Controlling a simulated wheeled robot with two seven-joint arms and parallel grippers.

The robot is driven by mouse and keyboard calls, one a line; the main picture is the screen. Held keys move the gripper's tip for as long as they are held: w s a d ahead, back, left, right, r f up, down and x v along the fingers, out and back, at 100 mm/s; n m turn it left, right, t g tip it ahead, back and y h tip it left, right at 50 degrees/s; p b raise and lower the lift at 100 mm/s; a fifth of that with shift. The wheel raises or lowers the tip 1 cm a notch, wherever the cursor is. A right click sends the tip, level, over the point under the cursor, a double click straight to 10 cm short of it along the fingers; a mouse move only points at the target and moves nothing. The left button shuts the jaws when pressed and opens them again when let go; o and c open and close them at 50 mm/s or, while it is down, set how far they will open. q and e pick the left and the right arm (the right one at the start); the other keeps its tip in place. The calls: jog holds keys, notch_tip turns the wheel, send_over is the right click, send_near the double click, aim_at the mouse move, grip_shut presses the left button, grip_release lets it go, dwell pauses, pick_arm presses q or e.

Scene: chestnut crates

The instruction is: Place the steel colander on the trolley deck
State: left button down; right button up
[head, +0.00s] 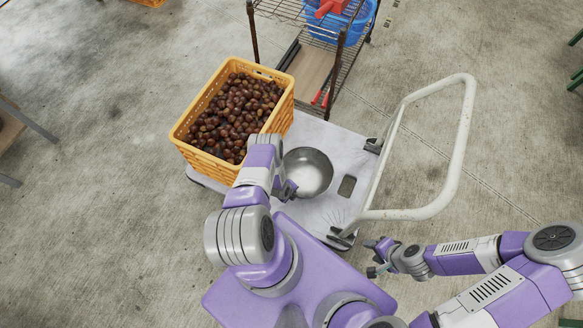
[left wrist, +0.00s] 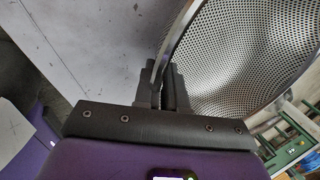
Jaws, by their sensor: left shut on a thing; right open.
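The steel colander (head: 309,172) is a round metal bowl over the pale grey trolley deck (head: 322,214), beside the yellow crate. In the left wrist view its perforated wall (left wrist: 240,50) fills the upper right, and the deck (left wrist: 75,45) lies at the upper left. My left gripper (head: 288,190) is shut on the colander's rim, at the bowl's left side in the head view; its fingers also show in the left wrist view (left wrist: 163,88). I cannot tell whether the colander's base touches the deck. My right gripper (head: 376,257) is open and empty, off the deck's near right corner.
A yellow crate (head: 195,158) full of chestnuts stands on the left of the deck. The trolley's white handle (head: 452,165) rises on the right. A wire rack (head: 337,72) with a blue tub (head: 350,25) stands behind. The deck's near right part is bare.

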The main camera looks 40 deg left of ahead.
pick_arm(q)
jog(key=c, duration=1.2)
grip_release()
jog(key=shift+r, duration=0.1)
jog(key=shift+s+r+p, duration=0.1)
jog(key=shift+r+p, duration=0.25)
jog(key=shift+p, duration=0.1)
jog(key=p+v, duration=0.5)
jog(key=v, duration=0.5)
jog(key=s+d+r+n+g+h, duration=0.1)
jog(key=s+d+r+n+h, duration=0.1)
jog(key=d+r+n, duration=0.8)
jog(key=s+d+r+n+g+h, duration=0.2)
jog(key=d+r+n, duration=0.8)
jog(key=r, duration=0.7)
jog(key=shift+r+n, duration=0.35)
jog(key=shift+n, duration=0.45)
